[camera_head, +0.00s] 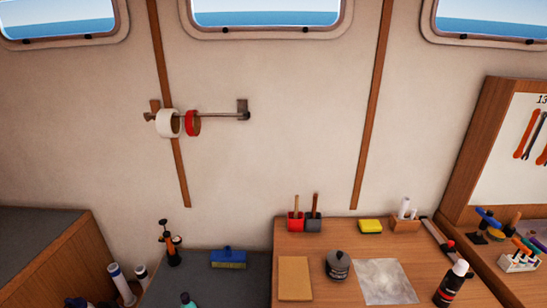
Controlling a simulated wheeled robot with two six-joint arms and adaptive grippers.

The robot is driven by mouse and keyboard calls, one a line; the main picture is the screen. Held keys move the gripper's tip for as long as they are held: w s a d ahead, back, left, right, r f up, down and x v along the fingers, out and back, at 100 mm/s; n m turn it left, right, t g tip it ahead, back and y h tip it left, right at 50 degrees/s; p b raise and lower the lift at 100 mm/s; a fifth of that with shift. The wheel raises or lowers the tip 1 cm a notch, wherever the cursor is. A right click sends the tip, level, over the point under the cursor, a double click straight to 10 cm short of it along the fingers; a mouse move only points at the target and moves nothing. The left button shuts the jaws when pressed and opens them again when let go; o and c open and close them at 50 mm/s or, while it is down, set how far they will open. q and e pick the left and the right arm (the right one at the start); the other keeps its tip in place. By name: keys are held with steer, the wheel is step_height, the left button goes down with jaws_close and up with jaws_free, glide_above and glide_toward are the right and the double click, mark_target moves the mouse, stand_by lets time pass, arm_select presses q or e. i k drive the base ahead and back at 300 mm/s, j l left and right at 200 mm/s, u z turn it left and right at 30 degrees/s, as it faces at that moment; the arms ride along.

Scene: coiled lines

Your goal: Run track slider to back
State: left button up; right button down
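A narrow track-like strip (434,231) lies along the right side of the wooden bench top, pale at its far end and dark along its length. A small red part (451,244) sits on or beside it, partway along. It may be the slider, but it is too small to tell. The near end of the strip is hard to make out near the dark bottle. Neither of my grippers is in view.
The bench (335,292) carries a black pot (338,265), a tan block (294,278), a grey sheet (385,281), a yellow sponge (371,226) and a dark bottle (453,284). A wall rail (222,115) holds tape rolls. A panelled tool board (522,145) stands at right.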

mark_target(449, 247)
steer(key=z, duration=1.5)
steer(key=u, duration=0.25)
steer(key=i+l+u, duration=0.15)
steer(key=l+u, duration=0.25)
steer(key=i+l+u, duration=0.1)
steer(key=l+u, duration=0.7)
steer(key=i+j, duration=0.05)
